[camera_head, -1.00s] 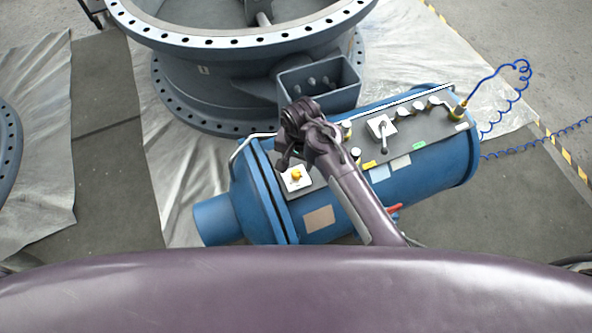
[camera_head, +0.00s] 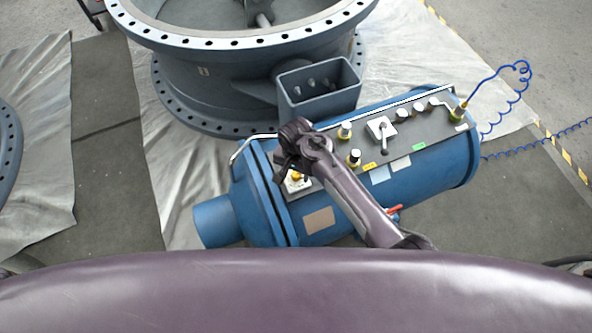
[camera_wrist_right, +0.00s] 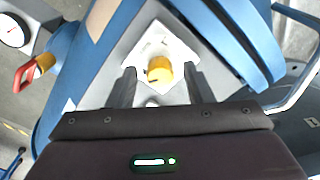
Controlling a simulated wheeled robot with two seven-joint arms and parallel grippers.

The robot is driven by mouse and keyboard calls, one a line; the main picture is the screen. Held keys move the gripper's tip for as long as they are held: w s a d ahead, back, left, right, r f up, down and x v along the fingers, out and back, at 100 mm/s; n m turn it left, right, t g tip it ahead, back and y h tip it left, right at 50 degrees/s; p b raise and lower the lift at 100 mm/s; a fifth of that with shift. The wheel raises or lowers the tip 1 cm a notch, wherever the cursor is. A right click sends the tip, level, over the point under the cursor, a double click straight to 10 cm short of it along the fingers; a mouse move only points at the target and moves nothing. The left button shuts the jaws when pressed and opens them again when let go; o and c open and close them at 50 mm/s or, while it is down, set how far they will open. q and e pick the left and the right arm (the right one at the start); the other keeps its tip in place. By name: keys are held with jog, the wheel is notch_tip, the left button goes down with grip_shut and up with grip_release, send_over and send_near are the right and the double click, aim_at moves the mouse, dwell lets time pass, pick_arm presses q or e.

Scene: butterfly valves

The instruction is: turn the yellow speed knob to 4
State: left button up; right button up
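The yellow speed knob (camera_wrist_right: 159,69) sits on a white square plate (camera_wrist_right: 178,48) on the blue cylinder's panel. In the right wrist view it lies between and just beyond the two fingers of my right gripper (camera_wrist_right: 158,86), which are apart with nothing between them that I can see held. In the head view the knob (camera_head: 296,176) shows small, partly covered by my right gripper (camera_head: 288,168), which hangs over it. The marks on the plate are too small to read. My left gripper does not show.
A coiled blue hose (camera_head: 513,95) leaves the panel's right end.

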jog(key=c, duration=0.9)
jog(key=shift+r+n+p, duration=0.2)
jog(key=shift+n+p, duration=0.75)
jog(key=shift+n, duration=0.35)
jog(key=n+p, duration=0.1)
jog(key=n, duration=0.1)
jog(key=shift+n, duration=0.3)
jog(key=n+p, duration=0.1)
jog(key=n, duration=0.2)
jog(key=shift+f+n+p, duration=0.1)
jog(key=shift+n+p, duration=0.5)
jog(key=shift+n, duration=1.2)
jog(key=shift+f, duration=0.1)
